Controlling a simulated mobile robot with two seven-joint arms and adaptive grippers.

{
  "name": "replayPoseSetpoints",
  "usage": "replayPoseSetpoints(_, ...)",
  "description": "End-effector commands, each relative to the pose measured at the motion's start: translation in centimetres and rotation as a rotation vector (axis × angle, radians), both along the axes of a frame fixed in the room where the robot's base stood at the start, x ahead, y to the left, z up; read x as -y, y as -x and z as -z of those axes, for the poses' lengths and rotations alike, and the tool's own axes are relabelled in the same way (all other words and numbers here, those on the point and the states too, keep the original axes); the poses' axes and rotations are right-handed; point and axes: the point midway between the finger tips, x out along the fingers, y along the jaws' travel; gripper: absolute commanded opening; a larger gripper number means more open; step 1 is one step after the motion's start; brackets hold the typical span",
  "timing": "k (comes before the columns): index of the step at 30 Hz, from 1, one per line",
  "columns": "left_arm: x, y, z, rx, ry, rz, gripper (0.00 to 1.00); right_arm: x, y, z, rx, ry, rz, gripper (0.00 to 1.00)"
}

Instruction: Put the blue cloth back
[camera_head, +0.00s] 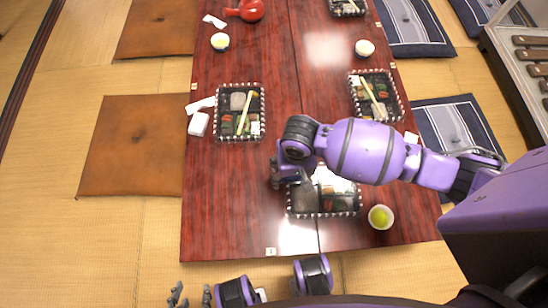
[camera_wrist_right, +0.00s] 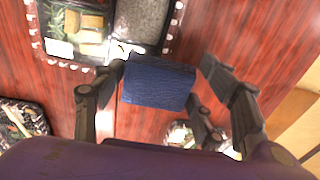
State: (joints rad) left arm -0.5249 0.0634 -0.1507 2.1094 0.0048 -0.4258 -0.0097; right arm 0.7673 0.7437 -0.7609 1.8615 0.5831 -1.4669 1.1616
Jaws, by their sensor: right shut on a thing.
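The blue cloth (camera_wrist_right: 158,84) is a small, dark blue folded piece in the right wrist view. My right gripper (camera_wrist_right: 160,75) is shut on it, with a finger at each side. In the head view my right gripper (camera_head: 285,178) is above the red-brown table (camera_head: 225,215), at the left edge of the near lunch box (camera_head: 322,214). The cloth is mostly hidden by the gripper there. My left gripper (camera_head: 192,295) is at the bottom left, off the table's near edge, with its fingers apart and empty.
My right arm covers part of the near lunch box. A bowl with green contents (camera_head: 381,217) stands right of it. Another lunch box (camera_head: 240,137) and white items (camera_head: 198,124) lie farther left. The table's near left is clear.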

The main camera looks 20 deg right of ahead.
Motion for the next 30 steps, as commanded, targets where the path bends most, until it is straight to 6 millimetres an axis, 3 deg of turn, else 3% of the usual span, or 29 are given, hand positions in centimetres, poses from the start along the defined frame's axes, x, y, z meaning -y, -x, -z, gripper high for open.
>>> replayPoseSetpoints(7,-0.4,2.2,2.7,-0.05,0.001,-0.017,0.4,-1.5,-6.3,3.2,0.0,0.001,0.0,0.44)
replayPoseSetpoints(12,-0.4,2.6,4.3,-0.064,-0.001,-0.018,0.4,-2.0,-8.6,6.3,-0.002,0.001,0.0,0.44)
replayPoseSetpoints(16,-0.4,1.6,4.8,-0.05,-0.001,-0.007,0.4,-2.3,-9.8,7.4,0.0,0.0,-0.003,0.45)
replayPoseSetpoints(21,-0.3,0.2,4.4,-0.023,-0.002,0.005,0.4,-2.4,-10.2,7.7,0.003,0.0,-0.003,0.33)
replayPoseSetpoints(26,-0.4,0.5,5.1,-0.03,-0.004,0.004,0.4,-2.6,-11.1,8.9,0.003,0.0,-0.001,0.32)
replayPoseSetpoints(30,-0.5,1.0,6.2,-0.044,-0.005,0.005,0.4,-2.5,-10.9,11.2,0.0,0.001,-0.002,0.32)
